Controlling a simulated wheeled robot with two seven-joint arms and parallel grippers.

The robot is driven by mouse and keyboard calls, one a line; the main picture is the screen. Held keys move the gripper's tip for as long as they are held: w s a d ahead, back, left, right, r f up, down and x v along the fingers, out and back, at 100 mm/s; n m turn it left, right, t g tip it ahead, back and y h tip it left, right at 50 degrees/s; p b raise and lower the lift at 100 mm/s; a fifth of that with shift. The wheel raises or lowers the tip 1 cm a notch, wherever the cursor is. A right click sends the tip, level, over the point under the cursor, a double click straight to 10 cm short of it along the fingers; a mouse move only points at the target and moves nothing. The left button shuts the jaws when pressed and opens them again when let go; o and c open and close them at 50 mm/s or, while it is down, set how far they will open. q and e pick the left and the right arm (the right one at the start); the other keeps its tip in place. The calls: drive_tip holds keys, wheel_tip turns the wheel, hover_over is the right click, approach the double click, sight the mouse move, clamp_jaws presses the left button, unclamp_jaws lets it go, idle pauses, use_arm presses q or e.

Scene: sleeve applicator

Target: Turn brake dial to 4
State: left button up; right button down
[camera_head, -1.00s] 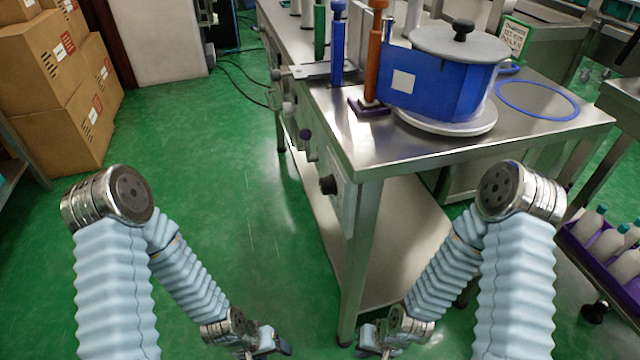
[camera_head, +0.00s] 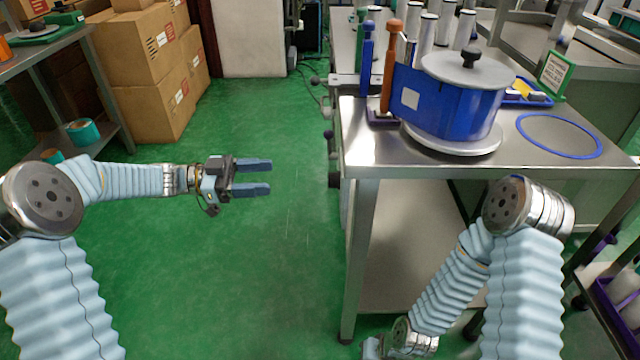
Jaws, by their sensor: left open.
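Several knobs stick out along the left side of the steel table (camera_head: 365,145). The nearest is a black knob (camera_head: 335,180), seen edge-on; I take it for the brake dial, but no label or number can be read. My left gripper (camera_head: 268,177) is open and empty, its two blue fingers pointing right toward the black knob. It is left of the knob, apart from it, over the green floor. My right gripper (camera_head: 372,348) is low at the bottom edge, mostly cut off, so its jaws cannot be judged.
Cardboard boxes (camera_head: 150,90) are stacked at left. The floor between is clear.

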sight(334, 180)
use_arm(q)
drive_tip(key=d+p, duration=0.1)
drive_tip(key=d, duration=1.2)
drive_tip(key=shift+s+d+g, duration=0.2)
drive_tip(key=shift+s+g, duration=0.1)
drive_tip(key=shift+s, duration=0.05)
use_arm(e)
drive_tip(key=shift+r, duration=0.65)
use_arm(q)
drive_tip(key=shift+r, duration=0.1)
